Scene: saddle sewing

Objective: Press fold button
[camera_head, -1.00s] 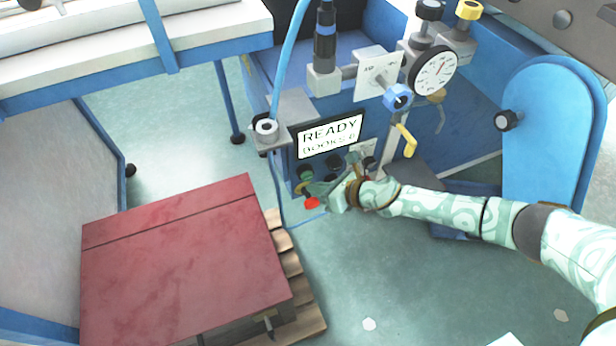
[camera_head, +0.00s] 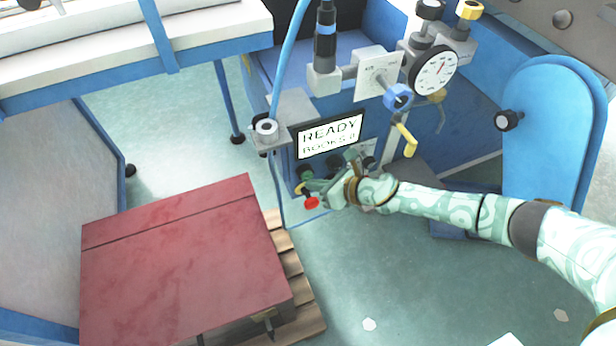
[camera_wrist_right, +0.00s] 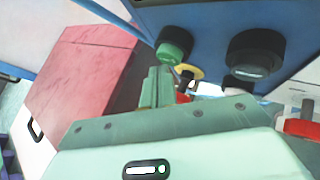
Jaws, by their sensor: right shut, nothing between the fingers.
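The control panel's screen (camera_head: 330,136) reads "READY" with a "BOOKS" line beneath it. Below it are a green button (camera_head: 305,173) and a red mushroom button (camera_head: 311,203) on a yellow ring; no label naming the fold button is readable. My right gripper (camera_head: 320,188) is shut and empty in front of these controls. In the right wrist view its fingertips (camera_wrist_right: 157,84) point toward the green button (camera_wrist_right: 175,45) and overlap its lower left edge; contact cannot be told. A black knob (camera_wrist_right: 256,52) sits right of the green button. My left gripper is out of view.
A dark red block (camera_head: 180,265) lies on a wooden pallet (camera_head: 290,265) at lower left. A pressure gauge (camera_head: 433,72) and a yellow-handled valve (camera_head: 406,140) stand above and right of my gripper. A white-topped blue table (camera_head: 130,45) is at upper left.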

